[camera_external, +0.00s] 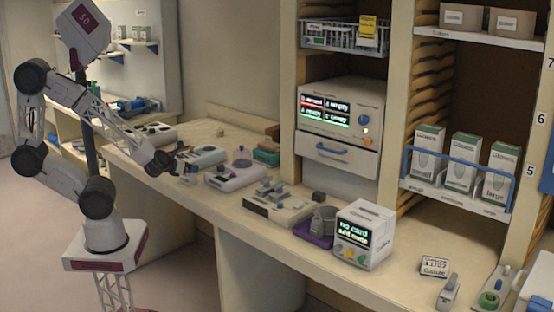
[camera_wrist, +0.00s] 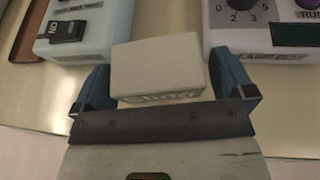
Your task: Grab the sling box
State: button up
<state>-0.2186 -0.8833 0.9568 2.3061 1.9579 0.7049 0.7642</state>
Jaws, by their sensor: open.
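A small pale box (camera_wrist: 158,65) with partly hidden lettering on its near side sits on the counter in the wrist view; I take it for the sling box. My gripper (camera_wrist: 162,84) is open, with one blue finger to the left of the box and one to the right. The box's near part lies between the fingers, and narrow gaps seem to show at both sides. In the external view my gripper (camera_external: 177,164) is low over the far left part of the counter. The box cannot be made out clearly there.
In the wrist view a device with a black switch (camera_wrist: 80,30) stands close on the left, and a device with a numbered dial (camera_wrist: 262,30) on the right. The counter (camera_external: 218,137) carries several more devices. Green-and-white glove boxes (camera_external: 462,160) stand on the right shelf.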

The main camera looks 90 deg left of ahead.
aim_at(187, 160)
jog(key=shift+w+a+f, duration=0.15)
jog(key=shift+w+a, duration=0.05)
jog(key=shift+a, duration=0.05)
jog(key=shift+c, duration=0.2)
dwell(0.3)
jog(key=c, duration=0.9)
jog(key=shift+r, duration=1.9)
jog(key=shift+s+d+r, duration=0.2)
jog(key=shift+s+d, duration=0.95)
jog(key=shift+s, duration=1.2)
jog(key=shift+s+d+r, duration=0.25)
jog(key=shift+s+d, duration=0.95)
jog(key=shift+s, duration=1.15)
jog(key=shift+s+d+r, duration=0.2)
jog(key=shift+s+d, duration=0.95)
jog(key=shift+s, duration=1.2)
jog(key=shift+s, duration=0.1)
